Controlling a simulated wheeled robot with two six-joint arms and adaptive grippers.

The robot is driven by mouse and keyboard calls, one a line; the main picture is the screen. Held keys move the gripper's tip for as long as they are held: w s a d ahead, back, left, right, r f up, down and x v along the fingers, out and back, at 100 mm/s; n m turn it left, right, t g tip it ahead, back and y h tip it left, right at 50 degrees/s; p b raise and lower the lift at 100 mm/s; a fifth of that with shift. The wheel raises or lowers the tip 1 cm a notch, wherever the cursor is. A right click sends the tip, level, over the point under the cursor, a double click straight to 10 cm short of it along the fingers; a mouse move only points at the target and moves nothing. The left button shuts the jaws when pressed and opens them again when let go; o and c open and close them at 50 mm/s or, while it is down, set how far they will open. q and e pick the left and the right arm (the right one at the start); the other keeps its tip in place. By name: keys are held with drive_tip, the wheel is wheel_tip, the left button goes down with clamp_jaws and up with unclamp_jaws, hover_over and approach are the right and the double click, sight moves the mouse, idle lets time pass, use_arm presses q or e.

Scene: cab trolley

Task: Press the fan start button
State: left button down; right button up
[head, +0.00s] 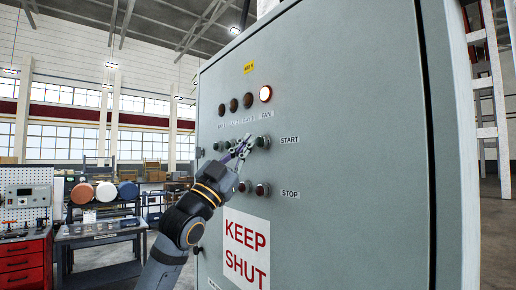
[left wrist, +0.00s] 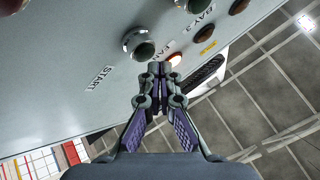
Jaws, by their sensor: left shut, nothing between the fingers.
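The fan start button (head: 263,141) is a dark green round button in a metal ring, the rightmost of its row, beside the START label (head: 289,140). It also shows in the left wrist view (left wrist: 145,51). The fan lamp (head: 265,94) above it is lit; it glows in the left wrist view too (left wrist: 174,59). My left gripper (head: 247,139) is shut and empty. Its tips are just left of the button in the head view and close below it in the left wrist view (left wrist: 159,66). I see no clear contact. My right gripper is not in view.
The buttons and lamps are on a grey cabinet door (head: 350,170). A row of red stop buttons (head: 262,189) lies below, beside a STOP label. Other lamps (head: 234,105) are unlit. A KEEP SHUT sign (head: 246,248) is lower down. A workbench (head: 100,232) stands at left.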

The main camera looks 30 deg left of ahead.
use_arm(q)
drive_tip(key=shift+s, duration=0.15)
drive_tip(key=s+b, duration=0.1)
drive_tip(key=s+a+b, duration=0.1)
drive_tip(key=s+b, duration=0.1)
drive_tip(key=s+a+b, duration=0.1)
drive_tip(key=shift+s+b, duration=0.3)
drive_tip(key=shift+s, duration=0.05)
idle(0.4)
